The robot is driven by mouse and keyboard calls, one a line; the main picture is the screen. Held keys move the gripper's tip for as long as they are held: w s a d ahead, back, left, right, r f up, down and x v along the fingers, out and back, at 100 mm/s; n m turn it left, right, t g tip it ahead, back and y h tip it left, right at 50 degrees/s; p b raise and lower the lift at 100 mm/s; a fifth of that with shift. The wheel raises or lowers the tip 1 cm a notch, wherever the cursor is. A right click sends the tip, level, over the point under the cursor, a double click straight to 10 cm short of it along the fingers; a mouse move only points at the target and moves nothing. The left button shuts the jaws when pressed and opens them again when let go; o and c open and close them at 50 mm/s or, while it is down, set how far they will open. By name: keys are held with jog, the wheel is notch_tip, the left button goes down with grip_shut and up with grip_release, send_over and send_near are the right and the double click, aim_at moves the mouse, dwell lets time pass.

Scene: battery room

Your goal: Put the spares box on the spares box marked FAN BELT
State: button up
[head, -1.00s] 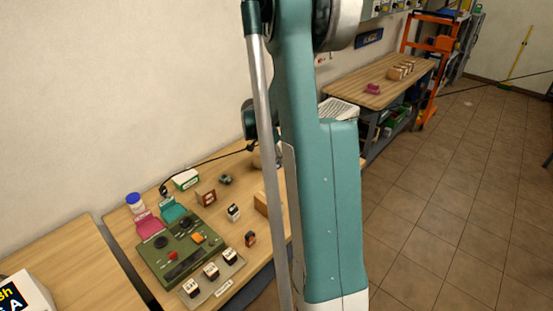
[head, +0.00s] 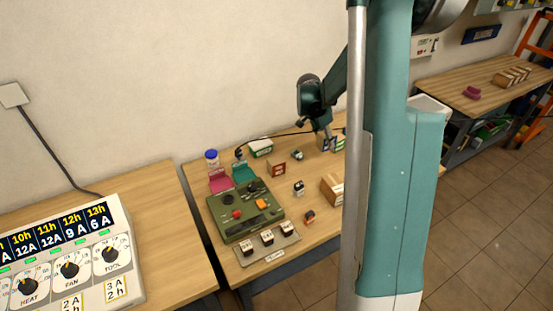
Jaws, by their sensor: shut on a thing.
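My gripper (head: 325,136) is at the back of the middle wooden table, pointing down. It is shut on what looks like a small tan spares box (head: 323,146), which the fingers partly cover. A small brown box with a pale label (head: 276,169) stands to the left of the gripper. A larger cardboard box (head: 331,189) is nearer the front, its right part close to my arm in the picture. The labels are too small to read, so I cannot tell which box is marked FAN BELT.
A white-and-green box (head: 261,148), a blue-capped jar (head: 212,160) and small parts stand behind. My arm hides the table's right part.

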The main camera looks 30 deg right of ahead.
jog(key=w+a+r+p, duration=0.2)
jog(key=w+a, duration=0.1)
jog(key=a, duration=0.7)
jog(key=w+a+r+p, duration=0.2)
jog(key=w+a+r, duration=0.1)
jog(key=a, duration=0.7)
jog(key=shift+w+a+n, duration=0.15)
jog(key=shift+w+n, duration=0.25)
jog(key=shift+w, duration=0.4)
send_near(280, 159)
jog(key=shift+s+d+f, duration=0.1)
jog(key=shift+d+f, duration=0.1)
jog(key=shift+d, duration=0.25)
jog(key=shift+d+f, duration=0.2)
jog(key=shift+d, duration=0.25)
jog(key=shift+f, duration=1.85)
jog(key=shift+f+b, duration=0.2)
jog(key=shift+b, duration=0.2)
jog(key=o, duration=0.9)
